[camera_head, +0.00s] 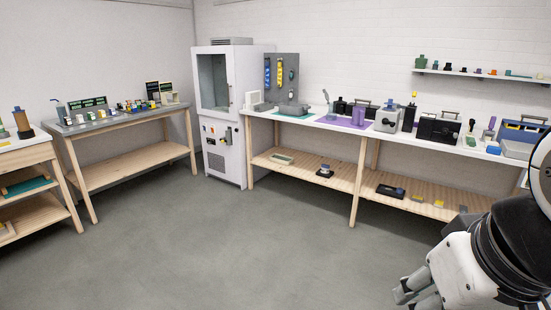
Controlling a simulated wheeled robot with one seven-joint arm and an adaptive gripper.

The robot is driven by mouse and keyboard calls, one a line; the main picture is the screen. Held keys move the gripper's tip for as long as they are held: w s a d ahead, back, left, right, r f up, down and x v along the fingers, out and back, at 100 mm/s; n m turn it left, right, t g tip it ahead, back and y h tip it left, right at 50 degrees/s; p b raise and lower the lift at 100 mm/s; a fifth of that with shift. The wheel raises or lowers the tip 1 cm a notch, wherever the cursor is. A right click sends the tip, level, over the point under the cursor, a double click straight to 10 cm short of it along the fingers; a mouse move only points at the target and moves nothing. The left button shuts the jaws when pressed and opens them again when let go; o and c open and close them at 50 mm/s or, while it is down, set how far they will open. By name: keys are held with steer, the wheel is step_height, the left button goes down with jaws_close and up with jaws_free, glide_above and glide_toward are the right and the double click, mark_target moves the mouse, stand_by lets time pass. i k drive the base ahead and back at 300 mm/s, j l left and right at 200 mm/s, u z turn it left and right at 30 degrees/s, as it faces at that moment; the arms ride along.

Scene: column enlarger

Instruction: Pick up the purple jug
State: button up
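Several small purple things are in view, and at this size I cannot tell which one is the jug. A purple upright object (489,131) stands at the right of the long white-topped bench. Another purple object (359,114) stands on a purple mat (334,122) near the bench's middle. My gripper (412,296) is at the lower right, over the floor, well apart from the bench and partly cut off by the bottom edge. Whether its fingers are open or shut is unclear.
The long bench (388,132) is crowded with grey and black devices. A wall shelf (484,75) holds small items. A white cabinet (235,150) stands at the bench's left end. Two wooden tables (130,120) line the left. The grey floor (230,240) is clear.

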mark_target(357, 118)
steer(key=i+l+z, duration=0.2)
steer(key=i, duration=0.5)
steer(key=i+j+z, duration=0.2)
steer(key=i, duration=0.5)
steer(key=i+j+z, duration=0.2)
steer(key=i, duration=0.55)
steer(key=i+j, duration=0.15)
steer(key=i, duration=1)
steer(key=i+j, duration=0.1)
steer(key=i, duration=1.05)
